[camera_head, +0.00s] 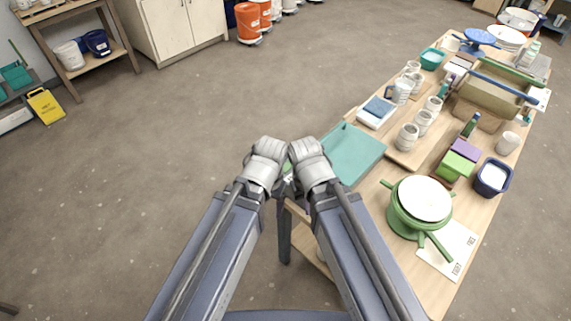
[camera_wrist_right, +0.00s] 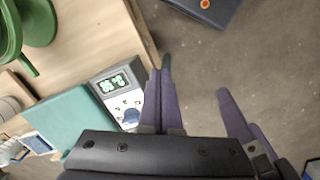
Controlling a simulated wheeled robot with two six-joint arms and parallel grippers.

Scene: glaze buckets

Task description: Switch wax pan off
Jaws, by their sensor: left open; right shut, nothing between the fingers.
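A pale unit (camera_wrist_right: 118,92) with a green lit display and a dark blue dial sits near the table edge in the right wrist view. It may be the wax pan's control; its switch state is not clear. My right gripper (camera_wrist_right: 162,72) is shut and empty just beside the unit, over its edge side. My left gripper (camera_wrist_right: 243,118) is open and empty, farther right in that view, over the floor. In the head view both wrists meet at the middle, and the left gripper (camera_head: 287,177) is mostly hidden by the arms, as is the unit.
A teal board (camera_head: 352,154) lies on the wooden table beside the unit. A green vessel with handles (camera_head: 398,217) and a white top stands farther right. Several pale cups, a blue tub (camera_head: 493,178) and a green box (camera_head: 456,165) crowd the table.

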